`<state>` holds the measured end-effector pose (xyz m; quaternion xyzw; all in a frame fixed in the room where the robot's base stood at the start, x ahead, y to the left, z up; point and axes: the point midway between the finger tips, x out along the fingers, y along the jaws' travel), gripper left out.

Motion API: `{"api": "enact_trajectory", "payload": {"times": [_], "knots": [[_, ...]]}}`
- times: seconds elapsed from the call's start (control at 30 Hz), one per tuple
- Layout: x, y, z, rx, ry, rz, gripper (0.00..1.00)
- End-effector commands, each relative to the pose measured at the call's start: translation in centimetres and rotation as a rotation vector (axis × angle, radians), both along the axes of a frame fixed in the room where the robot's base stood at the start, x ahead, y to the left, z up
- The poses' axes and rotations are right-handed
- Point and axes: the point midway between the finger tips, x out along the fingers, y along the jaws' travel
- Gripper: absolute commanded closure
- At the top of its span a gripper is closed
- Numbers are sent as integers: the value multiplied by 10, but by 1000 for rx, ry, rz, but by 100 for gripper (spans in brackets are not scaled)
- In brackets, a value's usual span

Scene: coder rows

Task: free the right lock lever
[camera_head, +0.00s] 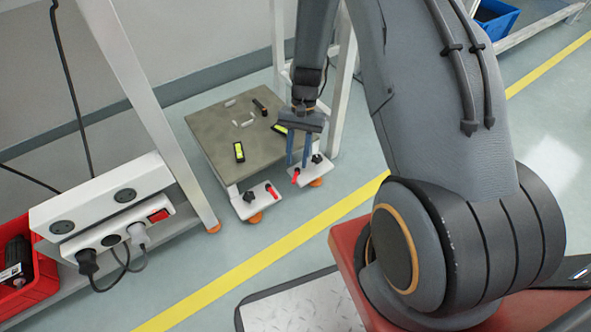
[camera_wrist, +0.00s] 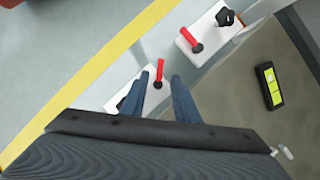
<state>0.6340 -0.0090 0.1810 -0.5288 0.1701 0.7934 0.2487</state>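The right lock lever (camera_head: 296,176) is a small red handle on the white right-hand corner plate (camera_head: 322,171) of a low cart. In the wrist view, the red lever (camera_wrist: 160,70) shows between my fingertips, with gaps on both sides. My gripper (camera_head: 297,164) is open, its blue-grey fingers pointing down over that plate. In the wrist view my gripper (camera_wrist: 160,75) looks empty; whether the tips reach the lever's height is unclear. The left red lever (camera_head: 273,192) stands on the other white corner plate (camera_head: 245,208). My fingers partly hide the right plate.
The cart's grey top (camera_head: 218,125) carries black devices with yellow-green faces, one of them near the left (camera_head: 239,152). Black knobs stand beside the levers, one at left (camera_head: 249,197). White frame posts (camera_head: 150,110) rise nearby. The floor in front, with a yellow line (camera_head: 270,262), is clear.

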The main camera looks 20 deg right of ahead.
Motion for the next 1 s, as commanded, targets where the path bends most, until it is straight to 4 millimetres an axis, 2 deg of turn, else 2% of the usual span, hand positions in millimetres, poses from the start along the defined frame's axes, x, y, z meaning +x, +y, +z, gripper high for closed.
{"api": "enact_trajectory", "payload": {"times": [0.03,0.1,0.3,0.67,0.83,1.0], "knots": [[-3,2,-11,0,2,0,72],[-6,5,-21,0,2,-1,72],[-12,9,-38,0,0,1,72],[-15,10,-41,0,0,1,72],[-14,10,-41,0,-1,1,99],[-14,10,-41,0,-1,2,100]]}}
